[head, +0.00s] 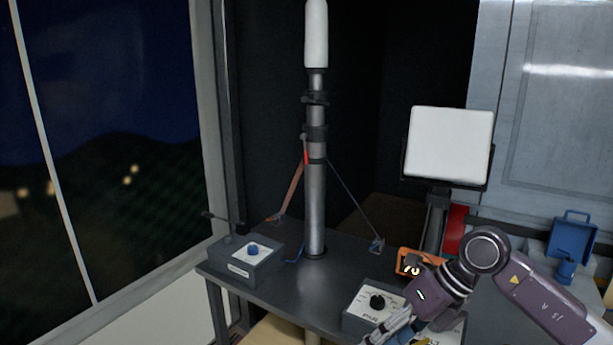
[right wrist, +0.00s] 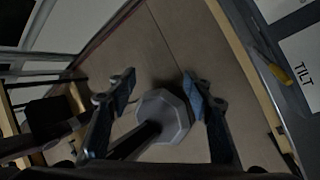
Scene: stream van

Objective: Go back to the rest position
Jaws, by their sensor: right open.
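My right arm comes in from the right in the head view. Its gripper (head: 388,332) is at the bottom, in front of the box with the black knob (head: 377,302), and is partly cut off by the frame edge. In the right wrist view the two fingers of the right gripper (right wrist: 160,92) stand wide apart with nothing held between them. Beyond them is a grey eight-sided base (right wrist: 165,115) with a dark pole, apart from the fingers. My left gripper is not in view.
A dark table (head: 285,285) bears a tall mast (head: 315,215) with a white top and a blue-knobbed box (head: 246,262). A white panel (head: 450,142), an orange frame (head: 404,258) and a blue holder (head: 572,238) are near my arm. A TILT label (right wrist: 302,68) shows in the wrist view.

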